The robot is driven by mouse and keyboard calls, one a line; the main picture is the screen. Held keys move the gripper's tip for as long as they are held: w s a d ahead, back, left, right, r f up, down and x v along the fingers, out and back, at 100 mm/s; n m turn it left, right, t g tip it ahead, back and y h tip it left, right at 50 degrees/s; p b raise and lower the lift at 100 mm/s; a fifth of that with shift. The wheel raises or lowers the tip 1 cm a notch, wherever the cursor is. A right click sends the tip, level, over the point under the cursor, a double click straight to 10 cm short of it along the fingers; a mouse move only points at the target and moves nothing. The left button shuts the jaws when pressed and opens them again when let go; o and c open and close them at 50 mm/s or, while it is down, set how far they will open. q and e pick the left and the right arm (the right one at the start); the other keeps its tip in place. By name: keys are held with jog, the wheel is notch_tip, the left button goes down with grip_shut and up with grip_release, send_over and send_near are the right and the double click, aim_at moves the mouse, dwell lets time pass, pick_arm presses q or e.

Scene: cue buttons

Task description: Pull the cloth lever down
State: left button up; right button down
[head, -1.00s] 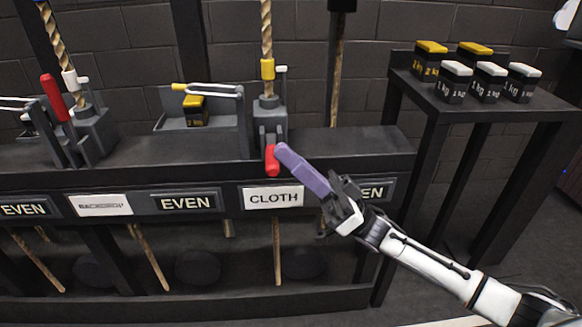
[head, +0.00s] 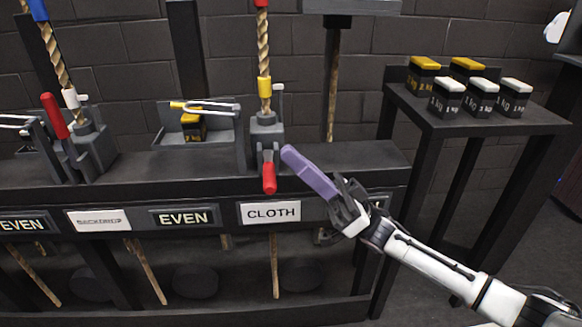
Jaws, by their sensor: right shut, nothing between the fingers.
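The cloth lever is a red handle (head: 269,178) on a grey mount above the white CLOTH sign (head: 271,212). The handle points down and slightly toward me, in front of the rail. My right gripper (head: 289,153) reaches in from the lower right with long purple fingers. The fingers are shut and empty. Their tips are just right of the handle's upper end, with a small gap between them in the picture. My left gripper is not in view.
Another red lever (head: 54,115) at left points up. A rope (head: 264,50) with a yellow band rises behind the cloth lever. A tray with a yellow-topped weight (head: 193,126) stands left of it. A black table (head: 490,118) at right holds several weights.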

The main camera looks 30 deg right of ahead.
pick_arm(q)
jog(key=shift+b, duration=0.45)
pick_arm(e)
jog(key=v, duration=0.9)
jog(key=shift+s+d, duration=0.4)
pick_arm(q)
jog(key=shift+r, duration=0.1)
